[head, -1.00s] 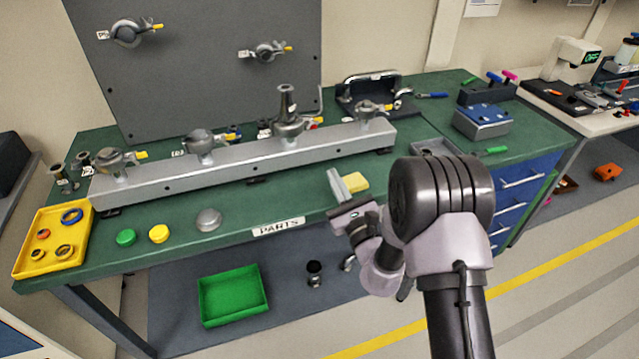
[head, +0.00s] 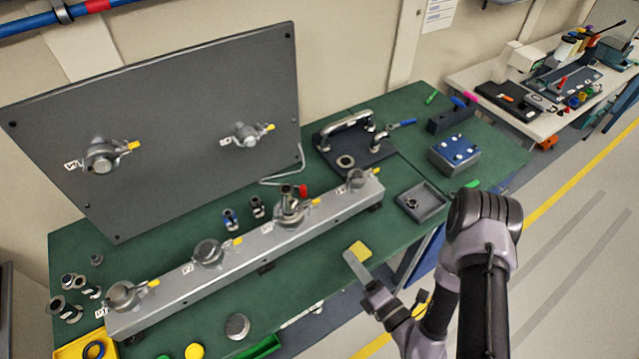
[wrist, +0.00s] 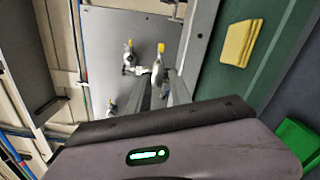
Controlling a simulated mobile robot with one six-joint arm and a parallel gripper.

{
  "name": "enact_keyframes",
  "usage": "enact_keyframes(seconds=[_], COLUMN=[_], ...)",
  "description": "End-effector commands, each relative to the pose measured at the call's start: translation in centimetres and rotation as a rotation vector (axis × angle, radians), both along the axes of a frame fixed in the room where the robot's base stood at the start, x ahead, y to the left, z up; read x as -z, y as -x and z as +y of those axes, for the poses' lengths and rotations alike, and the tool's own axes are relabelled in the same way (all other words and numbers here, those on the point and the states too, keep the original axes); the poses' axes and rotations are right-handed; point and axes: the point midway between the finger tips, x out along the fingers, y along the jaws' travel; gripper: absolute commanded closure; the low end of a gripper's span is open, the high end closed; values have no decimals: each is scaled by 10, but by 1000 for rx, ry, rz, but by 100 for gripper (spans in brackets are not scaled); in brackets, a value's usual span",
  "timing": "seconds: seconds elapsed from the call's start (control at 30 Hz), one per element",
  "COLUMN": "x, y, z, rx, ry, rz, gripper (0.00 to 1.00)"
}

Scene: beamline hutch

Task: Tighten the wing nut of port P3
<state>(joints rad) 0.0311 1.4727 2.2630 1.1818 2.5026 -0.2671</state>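Port P3 appears to be the third port (head: 290,212) from the left on the grey rail in the head view. Its label is too small to read surely. It carries an upright metal fitting, with a yellow-tipped wing nut (head: 314,201) at its right side and a red part by its top. How tight the nut is cannot be seen. My gripper (head: 357,268) is in front of the rail, lower right of this port and apart from it. One pale finger shows clearly; the finger gap cannot be made out. Nothing is visibly held.
The long rail (head: 155,305) bears other clamped ports. A grey panel (head: 180,110) with two ports stands behind. A grey tray (head: 422,203) is to the right.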

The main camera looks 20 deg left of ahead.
Motion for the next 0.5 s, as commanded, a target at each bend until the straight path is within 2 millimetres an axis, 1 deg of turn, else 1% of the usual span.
enact_keyframes(seconds=[0.13, 0.4, 0.5], x=[2, 1, 2], y=[-21, -76, -91], z=[29, 90, 108], rx=[-10, -6, -4], ry=[2, 3, 4], rz=[-10, -15, -12], gripper=[75, 75, 75])
